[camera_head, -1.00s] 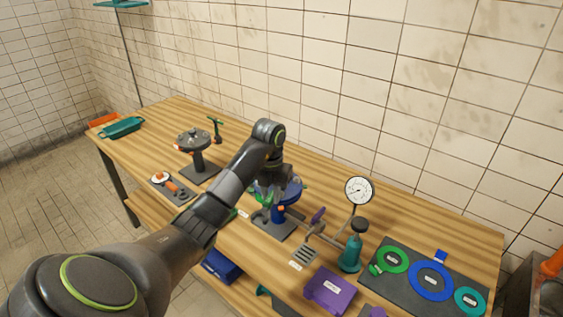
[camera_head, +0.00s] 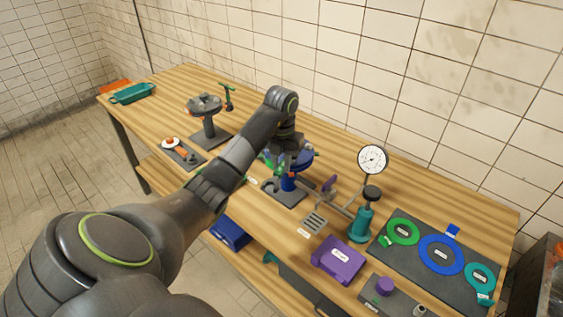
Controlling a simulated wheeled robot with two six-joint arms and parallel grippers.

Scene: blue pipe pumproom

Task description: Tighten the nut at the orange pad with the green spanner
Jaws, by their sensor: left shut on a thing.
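My left arm reaches across the bench from the lower left, and its gripper (camera_head: 286,146) points down at the blue flange stand (camera_head: 289,184). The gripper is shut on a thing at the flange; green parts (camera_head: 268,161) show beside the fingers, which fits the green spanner. The arm and gripper hide most of it. A small orange patch (camera_head: 291,171) shows on the blue stand just below the fingers, perhaps the orange pad. The nut is hidden or too small to make out. I cannot tell whether the spanner is seated on it. My right gripper is out of view.
A grey flange stand (camera_head: 207,118) and an orange-handled tool (camera_head: 181,147) are to the left. The tiled wall is behind.

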